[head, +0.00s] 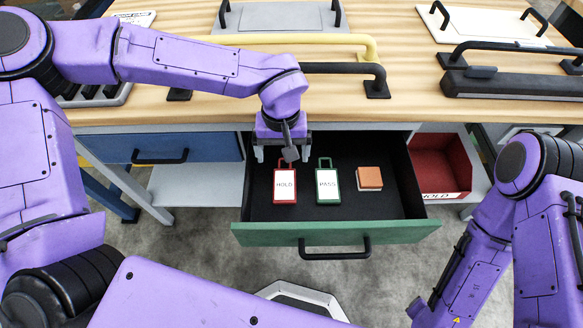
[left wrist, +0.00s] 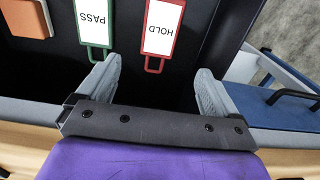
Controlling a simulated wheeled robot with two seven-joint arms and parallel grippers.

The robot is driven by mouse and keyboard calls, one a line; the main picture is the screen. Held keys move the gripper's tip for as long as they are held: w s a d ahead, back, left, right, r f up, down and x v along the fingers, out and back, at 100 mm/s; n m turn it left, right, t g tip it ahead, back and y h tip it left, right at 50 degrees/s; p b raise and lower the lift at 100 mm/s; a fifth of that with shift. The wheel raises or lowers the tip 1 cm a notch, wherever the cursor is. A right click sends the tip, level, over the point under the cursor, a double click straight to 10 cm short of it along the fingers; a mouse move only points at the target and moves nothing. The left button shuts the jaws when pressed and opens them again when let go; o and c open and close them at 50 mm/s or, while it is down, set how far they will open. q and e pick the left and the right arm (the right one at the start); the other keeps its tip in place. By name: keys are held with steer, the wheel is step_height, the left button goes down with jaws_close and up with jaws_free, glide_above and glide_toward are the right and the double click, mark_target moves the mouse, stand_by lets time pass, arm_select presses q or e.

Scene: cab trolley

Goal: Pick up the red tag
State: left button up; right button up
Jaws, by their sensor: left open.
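The red tag (head: 285,185), with a white label reading HOLD, lies in the open drawer (head: 336,235). It also shows in the left wrist view (left wrist: 163,30), with its handle loop toward my gripper. My left gripper (head: 282,158) is open and empty above the back of the drawer, over the loop end of the red tag. In the left wrist view its fingers (left wrist: 155,85) stand apart on either side of the loop's line. My right arm shows at the right of the head view, but its gripper is not visible.
A green tag (head: 327,186) reading PASS lies just right of the red tag. An orange block (head: 369,178) sits farther right in the drawer. A red bin (head: 440,165) stands right of the drawer. A wooden worktop (head: 350,115) with handled trays lies behind.

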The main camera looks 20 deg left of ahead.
mark_target(285, 179)
arm_select(q)
step_height(285, 179, down, 10)
steer(key=b, duration=0.2)
steer(key=shift+s+d+f+b, duration=0.1)
steer(key=shift+f+b, duration=0.1)
steer(key=shift+b, duration=0.1)
steer(key=shift+r, duration=0.1)
steer(key=c, duration=1.1)
